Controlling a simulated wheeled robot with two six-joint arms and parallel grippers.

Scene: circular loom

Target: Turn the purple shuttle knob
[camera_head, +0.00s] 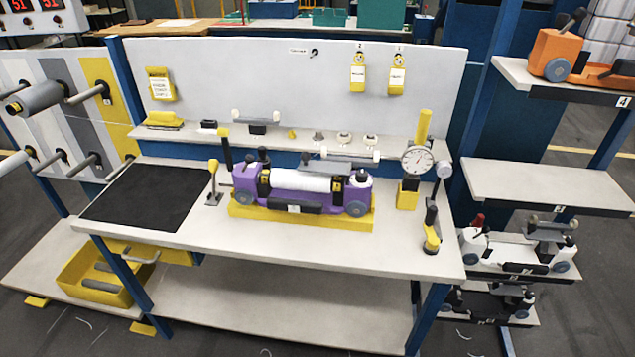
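The purple shuttle (328,198) lies lengthwise in a yellow cradle (300,217) on the workbench, with a white roll (300,181) along its middle. Grey-blue round discs show on its front side, one at the left end (244,197) and one at the right end (356,208). Dark upright parts (264,156) stand at its left end, and a dark part (361,166) stands at its right end. I cannot tell which of these is the knob. Neither of my grippers is in view, and nothing is touching the shuttle.
A dial gauge (417,161) on a yellow stand is right of the shuttle. A small yellow-handled lever (214,178) is to its left, beside a black mat (150,197). The bench front (300,247) is clear. Shelves (540,184) at right hold orange and white shuttles.

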